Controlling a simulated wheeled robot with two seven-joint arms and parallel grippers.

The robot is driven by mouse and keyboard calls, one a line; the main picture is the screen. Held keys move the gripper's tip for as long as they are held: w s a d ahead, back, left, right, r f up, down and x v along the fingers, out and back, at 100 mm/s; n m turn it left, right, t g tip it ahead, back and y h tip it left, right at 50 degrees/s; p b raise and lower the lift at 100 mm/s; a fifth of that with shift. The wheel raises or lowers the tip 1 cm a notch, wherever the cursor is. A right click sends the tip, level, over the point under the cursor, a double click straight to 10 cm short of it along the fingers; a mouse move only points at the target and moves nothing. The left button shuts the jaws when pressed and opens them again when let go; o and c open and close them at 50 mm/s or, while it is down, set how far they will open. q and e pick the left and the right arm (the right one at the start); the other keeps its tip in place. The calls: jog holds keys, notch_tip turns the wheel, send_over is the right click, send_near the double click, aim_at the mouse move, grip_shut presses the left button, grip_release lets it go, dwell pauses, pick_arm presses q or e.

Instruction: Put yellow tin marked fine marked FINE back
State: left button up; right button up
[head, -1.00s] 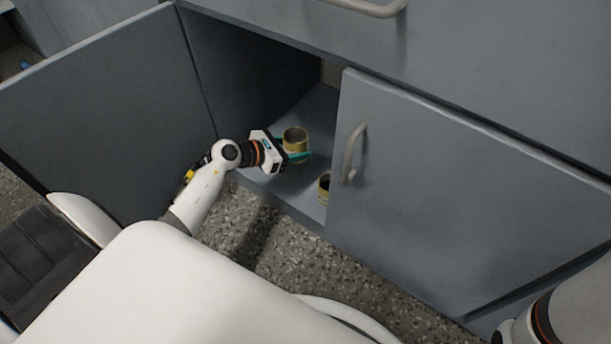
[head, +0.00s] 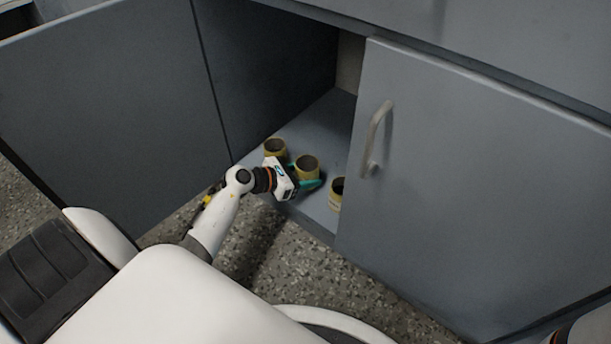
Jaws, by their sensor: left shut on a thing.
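My left gripper (head: 305,187) reaches in through the open cabinet front and is shut on a yellow tin (head: 307,164). The tin is upright with its dark open top showing. Its lower part is hidden by the gripper, and I cannot tell whether it touches the cabinet floor. A second yellow tin (head: 275,147) stands behind and left of it. A third yellow tin (head: 335,199) stands to the right, partly hidden by the closed door's edge. No marking is readable on any tin. My right gripper is out of view.
The grey cabinet's left door (head: 110,110) stands open. Its right door (head: 470,200) with a handle (head: 376,138) is closed and borders the opening close to the third tin. The cabinet floor (head: 330,122) is bare towards the back.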

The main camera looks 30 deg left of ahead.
pick_arm(q)
jog(key=shift+f, duration=0.1)
jog(key=o, duration=1)
jog(key=shift+s+r, duration=0.1)
jog(key=shift+r, duration=0.15)
jog(key=p+v, duration=0.6)
jog(key=v, duration=0.5)
jog(key=shift+s+a, duration=0.25)
jog(key=shift+s, duration=0.05)
